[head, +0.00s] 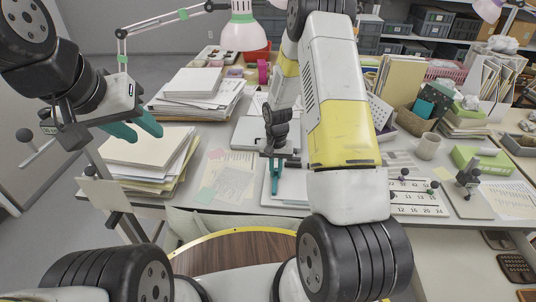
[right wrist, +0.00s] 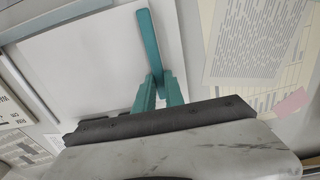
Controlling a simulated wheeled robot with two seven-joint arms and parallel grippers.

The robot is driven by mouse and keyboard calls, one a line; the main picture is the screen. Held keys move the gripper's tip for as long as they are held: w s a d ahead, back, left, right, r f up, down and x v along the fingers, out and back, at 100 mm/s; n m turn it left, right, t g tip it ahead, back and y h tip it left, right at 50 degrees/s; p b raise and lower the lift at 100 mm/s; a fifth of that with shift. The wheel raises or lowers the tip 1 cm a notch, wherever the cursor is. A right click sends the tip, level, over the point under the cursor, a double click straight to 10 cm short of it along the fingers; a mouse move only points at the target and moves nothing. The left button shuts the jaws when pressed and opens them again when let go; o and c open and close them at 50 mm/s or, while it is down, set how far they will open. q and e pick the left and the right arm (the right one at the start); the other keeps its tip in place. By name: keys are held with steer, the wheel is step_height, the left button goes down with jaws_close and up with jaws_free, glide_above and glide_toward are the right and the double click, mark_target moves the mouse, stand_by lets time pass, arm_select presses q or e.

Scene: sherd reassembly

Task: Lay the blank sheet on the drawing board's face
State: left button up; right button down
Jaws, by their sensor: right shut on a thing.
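My right gripper (head: 275,185) points down over the middle of the desk, its teal fingers shut. In the right wrist view the fingers (right wrist: 158,90) meet at a blank white sheet (right wrist: 85,60); the exact contact is hard to see. A narrow teal strip runs up from the fingertips across the white surface. In the head view the white sheet (head: 290,188) is partly hidden behind my right arm. A pale flat slab (head: 250,133) lies behind the gripper; I cannot tell if it is the drawing board. My left gripper (head: 135,130) is open and empty, above the left paper stack.
Paper stacks (head: 140,150) stand at the desk's left. Printed pages (head: 228,178) lie left of the right gripper. A lamp (head: 243,32) stands behind.

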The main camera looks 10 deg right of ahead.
steer(key=shift+f, duration=0.1)
stand_by(0.3)
steer(key=c, duration=0.9)
jaws_free()
steer(key=shift+o, duration=0.2)
steer(key=shift+r, duration=3.55)
